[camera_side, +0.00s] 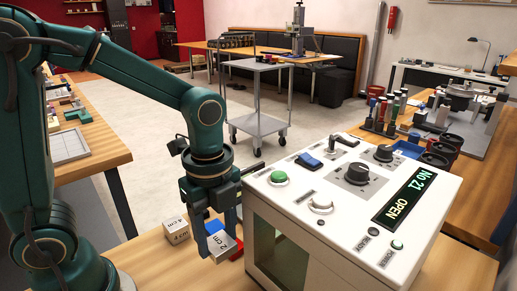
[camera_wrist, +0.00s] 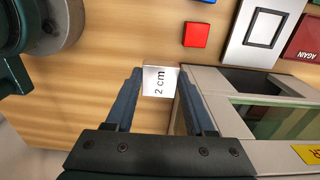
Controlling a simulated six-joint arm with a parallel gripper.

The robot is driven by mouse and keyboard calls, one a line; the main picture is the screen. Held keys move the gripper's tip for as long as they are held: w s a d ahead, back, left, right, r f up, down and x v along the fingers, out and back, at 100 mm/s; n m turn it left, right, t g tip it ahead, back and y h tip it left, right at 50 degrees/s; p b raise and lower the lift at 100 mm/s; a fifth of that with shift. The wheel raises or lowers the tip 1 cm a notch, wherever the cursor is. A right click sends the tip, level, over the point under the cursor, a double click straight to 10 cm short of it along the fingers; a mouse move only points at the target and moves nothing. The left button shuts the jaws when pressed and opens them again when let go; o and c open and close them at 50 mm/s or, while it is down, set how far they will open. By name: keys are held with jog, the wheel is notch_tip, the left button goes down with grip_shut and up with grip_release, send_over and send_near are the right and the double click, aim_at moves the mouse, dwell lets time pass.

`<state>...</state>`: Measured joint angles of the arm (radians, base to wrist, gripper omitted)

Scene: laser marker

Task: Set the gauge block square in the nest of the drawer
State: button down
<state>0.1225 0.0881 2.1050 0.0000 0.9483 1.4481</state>
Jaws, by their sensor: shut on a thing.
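My gripper (camera_side: 218,250) is shut on a pale metal gauge block (camera_side: 221,241) marked "2 cm". The block also shows between the fingertips in the wrist view (camera_wrist: 160,82). It is low over the wooden bench; I cannot tell whether it touches it. A grey plate (camera_wrist: 238,52) with a dark square outline, which looks like the open drawer and its nest, lies at the upper right of the wrist view, apart from the block. The side view does not clearly show this plate.
The white laser marker (camera_side: 347,195) stands right beside my gripper; its display reads "OPEN". A block marked "4 cm" and "3 cm" (camera_side: 177,231) sits left of my gripper. A red block (camera_wrist: 197,35) and a red "AGAIN" pad (camera_wrist: 303,40) lie beyond. Bare bench lies left in the wrist view.

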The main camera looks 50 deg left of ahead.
jog(key=w+a+r+n, duration=0.3)
jog(key=w+n, duration=0.4)
jog(key=n, duration=0.1)
jog(key=w+a+r+n, duration=0.3)
jog(key=w+r+n, duration=0.1)
jog(key=w+n, duration=0.35)
jog(key=f, duration=0.3)
jog(key=w+f+n, duration=0.1)
jog(key=f, duration=0.2)
jog(key=w+f+n, duration=0.1)
jog(key=f, duration=0.2)
jog(key=shift+w+a+f+n, duration=0.1)
jog(key=shift+a+f+n, duration=0.05)
jog(key=shift+a+n, duration=0.15)
jog(key=shift+f, duration=2.15)
jog(key=shift+f, duration=0.1)
